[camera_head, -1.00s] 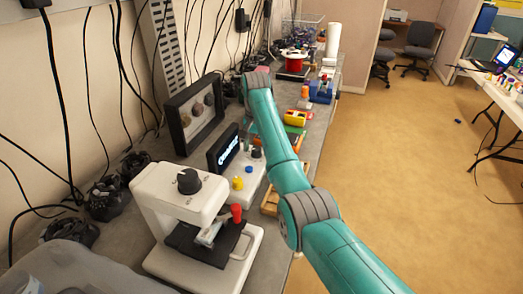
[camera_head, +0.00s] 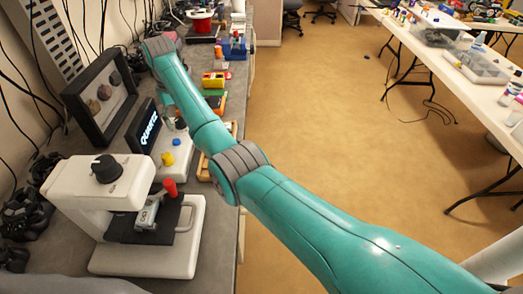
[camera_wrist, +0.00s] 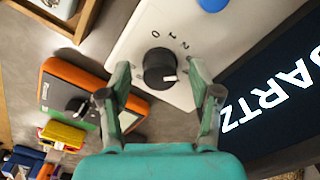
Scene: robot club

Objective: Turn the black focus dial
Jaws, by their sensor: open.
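In the wrist view a round black dial (camera_wrist: 159,68) with a white pointer mark sits on a white panel (camera_wrist: 190,25) with printed numbers around it. My gripper (camera_wrist: 160,72) is open, with one finger on each side of this dial; I cannot tell whether they touch it. In the head view the panel belongs to a white box (camera_head: 176,152) with yellow and blue buttons and a lit "QUARTZ" display (camera_head: 148,127); my arm partly hides its far end. Another black dial (camera_head: 106,169) is on top of a white microscope-like device (camera_head: 75,184) nearer the camera.
An orange and green meter (camera_wrist: 72,88) with its own black knob lies beside the panel. A framed display (camera_head: 100,100) stands behind the box near the wall. The grey bench (camera_head: 222,240) is crowded; the floor (camera_head: 320,110) to its right is clear.

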